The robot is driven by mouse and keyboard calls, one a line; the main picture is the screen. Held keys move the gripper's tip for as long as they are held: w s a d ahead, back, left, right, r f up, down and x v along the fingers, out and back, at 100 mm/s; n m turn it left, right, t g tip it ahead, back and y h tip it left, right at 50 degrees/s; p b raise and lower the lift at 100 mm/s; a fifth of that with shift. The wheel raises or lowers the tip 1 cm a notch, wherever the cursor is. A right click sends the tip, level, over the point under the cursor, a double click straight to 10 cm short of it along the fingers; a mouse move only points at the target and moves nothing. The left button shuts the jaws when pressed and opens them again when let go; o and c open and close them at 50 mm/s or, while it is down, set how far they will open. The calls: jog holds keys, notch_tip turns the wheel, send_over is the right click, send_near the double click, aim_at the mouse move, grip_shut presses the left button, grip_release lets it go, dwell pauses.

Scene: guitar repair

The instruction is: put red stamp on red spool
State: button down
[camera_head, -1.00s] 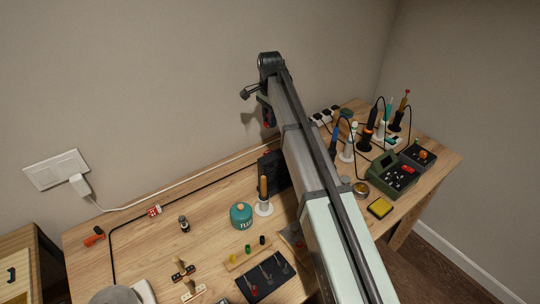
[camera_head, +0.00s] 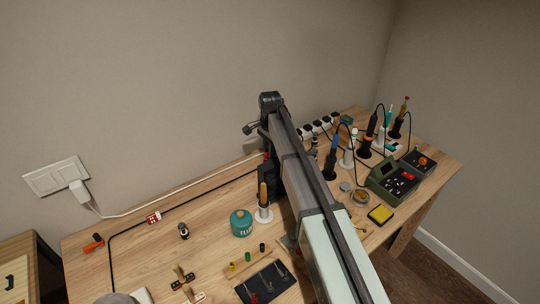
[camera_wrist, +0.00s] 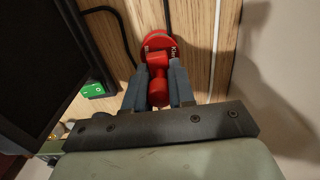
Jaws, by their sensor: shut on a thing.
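My gripper (camera_wrist: 155,72) is shut on the red stamp (camera_wrist: 158,90), one finger on each side of its handle. A round red disc with pale lettering, likely the red spool (camera_wrist: 158,40), shows just beyond the stamp in the wrist view, on the wood near the wall. The stamp overlaps the disc in this view; I cannot tell whether they touch. In the head view, a small patch of red (camera_head: 266,155) shows beside my arm's far end, but the arm hides most of the gripper and the spool.
A dark box (camera_wrist: 45,65) stands close at left in the wrist view, with a green block (camera_wrist: 93,90) near it. A black cable runs beside the disc. In the head view, a teal canister (camera_head: 241,223) and a white-based holder (camera_head: 264,213) stand left of my arm.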

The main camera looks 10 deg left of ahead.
jog(key=shift+f, duration=1.35)
jog(key=shift+f, duration=0.1)
jog(key=c, duration=1)
grip_release()
jog(key=shift+o, duration=0.2)
notch_tip(320, 180, up, 12)
jog(key=shift+r, duration=0.1)
